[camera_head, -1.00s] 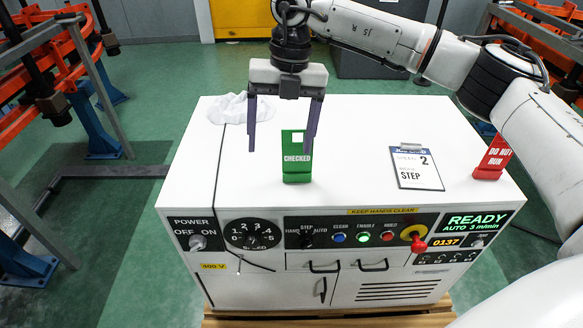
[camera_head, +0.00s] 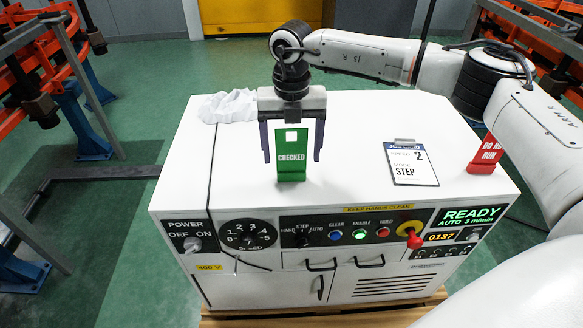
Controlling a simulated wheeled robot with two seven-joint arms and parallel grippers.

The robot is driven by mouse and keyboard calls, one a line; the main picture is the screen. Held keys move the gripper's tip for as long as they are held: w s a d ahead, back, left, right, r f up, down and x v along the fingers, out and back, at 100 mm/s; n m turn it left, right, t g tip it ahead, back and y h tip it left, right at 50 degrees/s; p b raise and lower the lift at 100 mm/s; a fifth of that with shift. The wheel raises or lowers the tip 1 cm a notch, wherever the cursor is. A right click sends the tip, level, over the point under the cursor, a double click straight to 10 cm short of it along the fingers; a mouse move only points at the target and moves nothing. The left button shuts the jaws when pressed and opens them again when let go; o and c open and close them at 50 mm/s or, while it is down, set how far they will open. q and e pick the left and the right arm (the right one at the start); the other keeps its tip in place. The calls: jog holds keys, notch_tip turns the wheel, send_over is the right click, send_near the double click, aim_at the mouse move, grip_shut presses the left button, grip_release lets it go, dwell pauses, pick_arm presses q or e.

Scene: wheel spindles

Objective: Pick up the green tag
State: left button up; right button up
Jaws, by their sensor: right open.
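The green tag (camera_head: 291,158) reads CHECKED and stands upright on the white top of the control cabinet (camera_head: 360,122), near its front edge. My right gripper (camera_head: 292,158) points down at the tag, its two dark fingers open, one on each side of the tag's upper part. The tag appears to stand in front of or between the fingers; I cannot tell whether they touch it. My left gripper is not in view.
A red DO NOT RUN tag (camera_head: 485,155) stands at the right of the top, partly behind my arm. A clipboard card (camera_head: 412,163) lies between the tags. A white cloth (camera_head: 228,106) lies at the back left.

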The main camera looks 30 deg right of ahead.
jog(key=shift+f, duration=0.2)
jog(key=c, duration=1.5)
notch_tip(320, 180, up, 10)
jog(key=shift+r, duration=0.1)
